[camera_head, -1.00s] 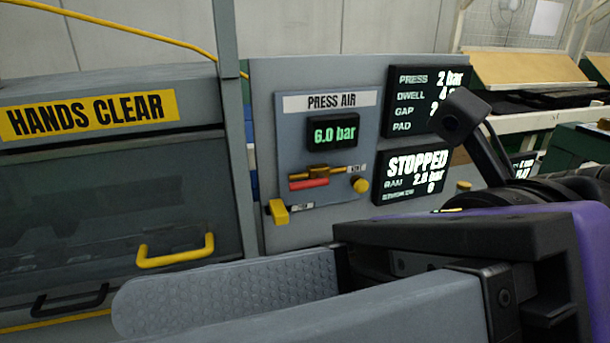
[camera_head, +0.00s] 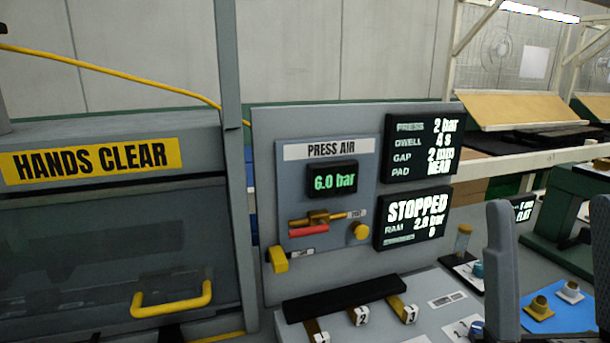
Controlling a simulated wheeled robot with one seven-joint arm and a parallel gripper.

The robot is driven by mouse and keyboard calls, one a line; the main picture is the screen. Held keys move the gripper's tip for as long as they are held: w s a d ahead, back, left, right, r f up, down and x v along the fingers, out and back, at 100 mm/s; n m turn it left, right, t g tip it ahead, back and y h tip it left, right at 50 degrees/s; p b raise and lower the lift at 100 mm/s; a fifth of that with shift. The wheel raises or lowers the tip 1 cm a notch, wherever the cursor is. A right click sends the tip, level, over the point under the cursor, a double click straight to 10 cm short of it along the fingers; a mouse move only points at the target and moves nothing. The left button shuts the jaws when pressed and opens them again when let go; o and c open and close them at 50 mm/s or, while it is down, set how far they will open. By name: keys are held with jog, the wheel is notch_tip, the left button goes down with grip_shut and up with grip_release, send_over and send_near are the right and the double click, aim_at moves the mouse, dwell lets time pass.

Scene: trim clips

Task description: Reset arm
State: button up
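My gripper (camera_head: 550,205) shows at the lower right as two grey fingers pointing up. A wide gap lies between them, and I see nothing held in it. The fingers stand in front of the bench, apart from the press panel. The rest of my arm is out of view. The press air panel (camera_head: 365,235) stands in the middle with a display reading 6.0 bar, a red-handled valve (camera_head: 309,231) and yellow knobs. The lower black screen (camera_head: 412,217) reads STOPPED.
A guarded press with a HANDS CLEAR label (camera_head: 90,161) and yellow handle (camera_head: 171,300) stands at the left. Numbered yellow clips (camera_head: 358,315) sit under a black bar. A blue mat (camera_head: 570,312) with small parts lies at the lower right.

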notch_tip(320, 180, down, 23)
jog(key=s+d+m+g+h, duration=0.3)
jog(key=m+g+h, duration=0.3)
jog(key=m+g, duration=0.15)
jog(key=s+a+f+n+g+y, duration=0.1)
jog(key=s+f+n+g+y, duration=0.2)
jog(key=s+f+g, duration=0.5)
jog(key=s+f, duration=0.8)
jog(key=s, duration=0.2)
jog(key=shift+f, duration=0.25)
jog(key=shift+w, duration=0.1)
